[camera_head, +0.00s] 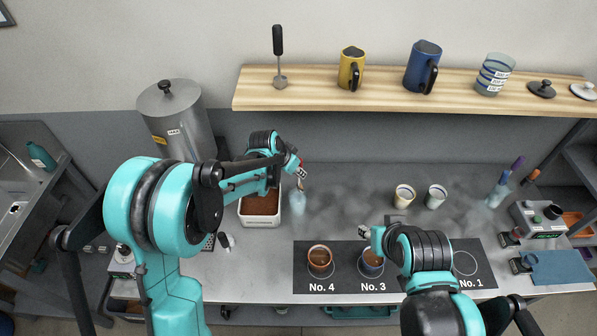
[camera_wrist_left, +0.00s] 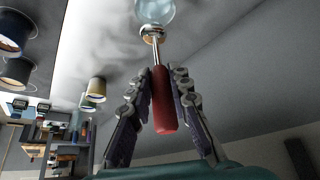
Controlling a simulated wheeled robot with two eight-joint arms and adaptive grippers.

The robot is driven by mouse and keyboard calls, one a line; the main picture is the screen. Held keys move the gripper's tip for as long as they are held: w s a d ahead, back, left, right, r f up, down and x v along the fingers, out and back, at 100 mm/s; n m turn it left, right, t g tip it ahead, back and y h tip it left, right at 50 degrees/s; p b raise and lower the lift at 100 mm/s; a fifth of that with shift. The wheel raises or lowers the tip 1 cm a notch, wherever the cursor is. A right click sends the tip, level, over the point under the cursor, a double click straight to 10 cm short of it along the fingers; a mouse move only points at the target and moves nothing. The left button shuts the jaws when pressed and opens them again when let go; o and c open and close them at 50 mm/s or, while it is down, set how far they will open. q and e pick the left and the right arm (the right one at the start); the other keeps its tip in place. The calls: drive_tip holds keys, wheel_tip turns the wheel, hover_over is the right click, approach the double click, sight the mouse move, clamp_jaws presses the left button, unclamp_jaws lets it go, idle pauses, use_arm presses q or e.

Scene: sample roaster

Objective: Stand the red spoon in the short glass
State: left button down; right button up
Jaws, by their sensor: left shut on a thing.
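My left gripper (camera_head: 299,172) is shut on the red spoon. In the left wrist view the red handle (camera_wrist_left: 164,97) sits between the two fingers (camera_wrist_left: 165,88), with its steel shaft and round bowl pointing away from the gripper. A short, clear bluish glass (camera_head: 298,201) stands on the counter directly below the left gripper. Its round shape (camera_wrist_left: 153,10) shows just beyond the spoon bowl. I cannot tell whether the bowl is above the glass or inside its rim. My right gripper (camera_head: 366,234) hangs over the dark mat's upper edge; its fingers are too small to judge.
A container of brown grounds (camera_head: 262,221) stands close left of the glass. Two cups (camera_head: 404,196) (camera_head: 436,196) stand to the right. A glass with utensils (camera_head: 497,193) is farther right. A numbered dark mat (camera_head: 430,286) lies in front, with brown-filled cups.

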sight(297, 185)
use_arm(q)
drive_tip(key=f+b, duration=0.2)
drive_tip(key=f, duration=0.1)
drive_tip(key=shift+w+a, duration=0.2)
drive_tip(key=shift+w, duration=0.2)
drive_tip(key=shift+f+b, duration=0.35)
drive_tip(key=shift+b, duration=0.05)
drive_tip(key=f+b, duration=0.3)
drive_tip(key=f, duration=0.1)
drive_tip(key=shift+s, duration=0.2)
drive_tip(key=shift+f+b, duration=1.7)
drive_tip(key=shift+f, duration=0.05)
drive_tip(key=c, duration=1.3)
unclamp_jaws()
drive_tip(key=v, duration=1.2)
drive_tip(key=shift+d+r, duration=0.1)
